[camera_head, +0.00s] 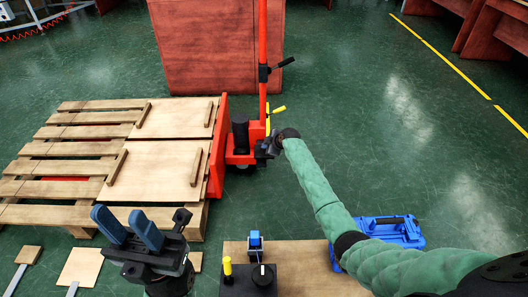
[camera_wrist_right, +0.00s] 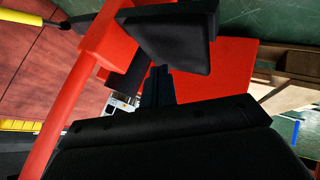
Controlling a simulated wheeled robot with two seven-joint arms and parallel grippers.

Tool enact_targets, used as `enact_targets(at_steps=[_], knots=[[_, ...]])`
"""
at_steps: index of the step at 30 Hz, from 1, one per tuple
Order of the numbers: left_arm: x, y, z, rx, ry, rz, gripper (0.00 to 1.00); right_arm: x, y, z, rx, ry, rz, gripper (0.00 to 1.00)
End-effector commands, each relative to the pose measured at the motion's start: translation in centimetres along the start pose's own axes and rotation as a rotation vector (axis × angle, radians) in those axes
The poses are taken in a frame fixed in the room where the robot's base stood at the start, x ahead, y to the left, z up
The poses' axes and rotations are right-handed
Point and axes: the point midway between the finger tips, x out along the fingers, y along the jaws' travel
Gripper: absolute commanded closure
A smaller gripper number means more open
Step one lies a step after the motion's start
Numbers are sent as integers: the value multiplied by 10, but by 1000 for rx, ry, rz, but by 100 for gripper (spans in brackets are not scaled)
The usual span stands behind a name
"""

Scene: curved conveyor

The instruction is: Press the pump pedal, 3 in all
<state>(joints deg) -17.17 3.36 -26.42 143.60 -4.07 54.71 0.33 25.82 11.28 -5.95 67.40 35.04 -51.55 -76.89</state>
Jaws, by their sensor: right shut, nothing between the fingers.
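A red pallet jack (camera_head: 216,145) stands beside a wooden pallet, with a tall red post (camera_head: 262,45), a black cylinder (camera_head: 240,134) and a yellow-tipped lever (camera_head: 278,110). My right gripper (camera_head: 268,148) is at the jack's base, right of the cylinder, small and partly hidden. In the right wrist view its dark blue fingers (camera_wrist_right: 157,88) are together and empty, close to a black plate (camera_wrist_right: 170,38) on the red frame. This plate may be the pump pedal; I cannot tell whether the fingers touch it. My left gripper (camera_head: 126,226) is open and empty at lower left, away from the jack.
The wooden pallet (camera_head: 80,147) lies left of the jack. A large red-brown box (camera_head: 210,45) stands behind. A blue case (camera_head: 388,232) and a board (camera_head: 310,262) with a black control box (camera_head: 247,283) are nearer me. The green floor at right is clear.

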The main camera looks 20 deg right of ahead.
Motion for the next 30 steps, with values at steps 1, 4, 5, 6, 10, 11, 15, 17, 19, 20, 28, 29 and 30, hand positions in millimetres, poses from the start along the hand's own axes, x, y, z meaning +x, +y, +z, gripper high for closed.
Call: enact_targets(at_steps=[1,4,5,6,10,11,15,17,19,20,28,29,30], knots=[[-1,0,0,0,0,0,64,1,0,1,0,0,0,100],[-2,0,0,0,0,0,64,3,-2,2,-1,-1,-1,100],[-3,0,0,0,0,0,64,3,-3,3,-1,-1,-1,100],[-3,0,0,0,0,0,64,4,-4,3,-1,-1,-1,100],[-4,0,0,0,0,0,64,6,-4,4,-1,-1,-1,100],[-4,0,0,0,0,0,64,6,-4,4,-1,-1,-1,100],[-4,0,0,0,0,0,64,5,-4,4,0,-1,0,100],[-4,0,0,0,0,0,64,5,-4,4,0,0,0,100],[-4,0,0,0,0,0,64,6,-4,4,0,0,0,100],[-4,0,0,0,0,0,64,6,-4,4,0,0,0,100],[-6,0,0,0,0,0,64,7,-5,6,0,0,0,100],[-6,0,0,0,0,0,64,7,-6,6,0,0,0,100],[-6,0,0,0,0,0,64,8,-6,6,0,0,0,100]])
